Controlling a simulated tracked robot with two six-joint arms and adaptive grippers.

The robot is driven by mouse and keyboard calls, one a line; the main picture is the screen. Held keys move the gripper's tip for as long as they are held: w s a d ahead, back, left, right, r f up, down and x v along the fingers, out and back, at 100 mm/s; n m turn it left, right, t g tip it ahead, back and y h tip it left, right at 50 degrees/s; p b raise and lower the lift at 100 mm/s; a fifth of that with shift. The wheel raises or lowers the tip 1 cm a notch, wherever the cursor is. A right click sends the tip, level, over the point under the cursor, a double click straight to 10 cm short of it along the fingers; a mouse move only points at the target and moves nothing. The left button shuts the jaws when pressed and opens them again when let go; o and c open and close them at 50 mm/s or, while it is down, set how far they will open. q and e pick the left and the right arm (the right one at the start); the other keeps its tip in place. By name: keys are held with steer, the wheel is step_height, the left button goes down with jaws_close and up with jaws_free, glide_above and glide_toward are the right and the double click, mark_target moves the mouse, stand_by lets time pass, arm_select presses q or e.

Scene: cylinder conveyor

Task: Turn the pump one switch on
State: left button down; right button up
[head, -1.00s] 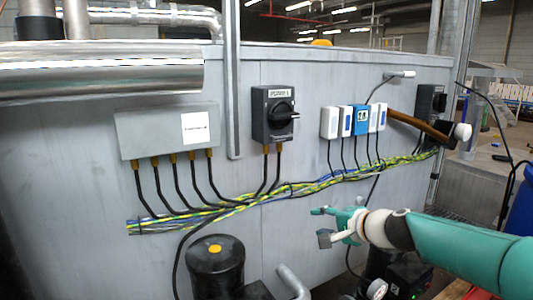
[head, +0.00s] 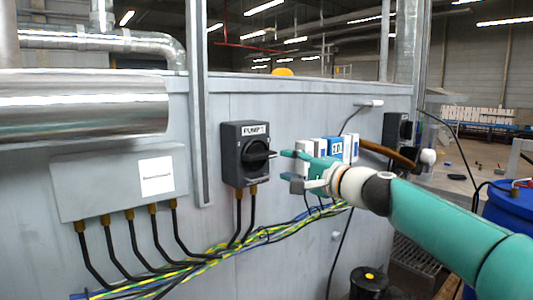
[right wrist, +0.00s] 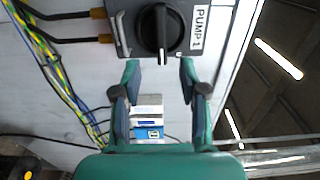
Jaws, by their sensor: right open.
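The pump one switch (head: 246,152) is a dark grey box on the metal wall with a pump label along its top. Its black rotary knob (head: 258,155) has its handle bar lying level across the box. The switch also shows in the right wrist view (right wrist: 122,30), with a "PUMP 1" label and the knob (right wrist: 160,30) ahead of the fingers. My right gripper (head: 289,166) is just to the right of the knob, open and empty. In the right wrist view its fingers (right wrist: 160,75) are spread, with a gap to the knob. My left gripper is not in view.
A grey junction box (head: 120,182) is left of the switch. White and blue modules (head: 337,147) stand behind my right gripper. A cable bundle (head: 215,252) runs below, and a shiny pipe (head: 85,103) is at upper left. A blue barrel (head: 508,205) is at right.

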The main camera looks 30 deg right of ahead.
mark_target(265, 158)
steer(key=w+p, duration=0.1)
steer(key=w, duration=0.2)
steer(key=w+p, duration=0.1)
steer(key=w, duration=0.2)
steer(key=w+a+p, duration=0.1)
steer(key=w, duration=0.2)
steer(key=shift+w, duration=0.15)
steer(key=shift+c, duration=0.2)
jaws_close()
steer(key=shift+d, duration=0.2)
steer(key=shift+a, duration=0.1)
